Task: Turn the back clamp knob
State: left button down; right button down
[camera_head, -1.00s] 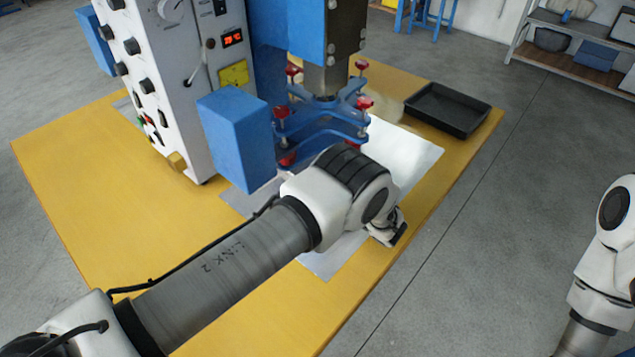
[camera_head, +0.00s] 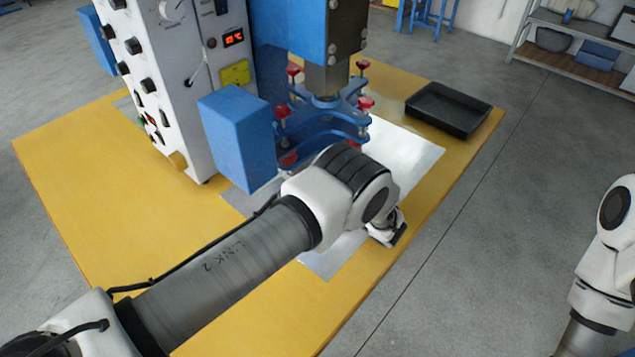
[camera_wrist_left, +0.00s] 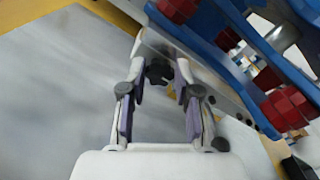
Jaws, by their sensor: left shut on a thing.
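The blue clamp frame (camera_head: 330,122) sits under the machine's head, with red knobs at its corners. One back red knob (camera_head: 359,66) is at the upper right, another (camera_head: 293,69) at the upper left. Red knobs (camera_wrist_left: 287,108) also show at the right of the left wrist view. In the left wrist view my left gripper (camera_wrist_left: 160,72) is closed around a small dark knob-like part; I cannot tell which one. My right gripper is out of view; only its arm shows.
The white machine (camera_head: 165,95) and a blue block (camera_head: 238,135) stand left of the clamp. A pale metal sheet (camera_head: 412,158) lies under the clamp on the yellow table (camera_head: 85,165). A black tray (camera_head: 447,110) is at the back right. The table's left part is clear.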

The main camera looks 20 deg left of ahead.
pick_arm(q)
jog(key=n, duration=0.7)
jog(key=shift+a, duration=0.15)
jog(key=n, duration=0.4)
jog(key=shift+w+n, duration=0.1)
jog(key=shift+n, duration=1.7)
jog(key=c, duration=0.8)
grip_release()
jog(key=shift+c, duration=0.2)
jog(key=shift+f, duration=0.1)
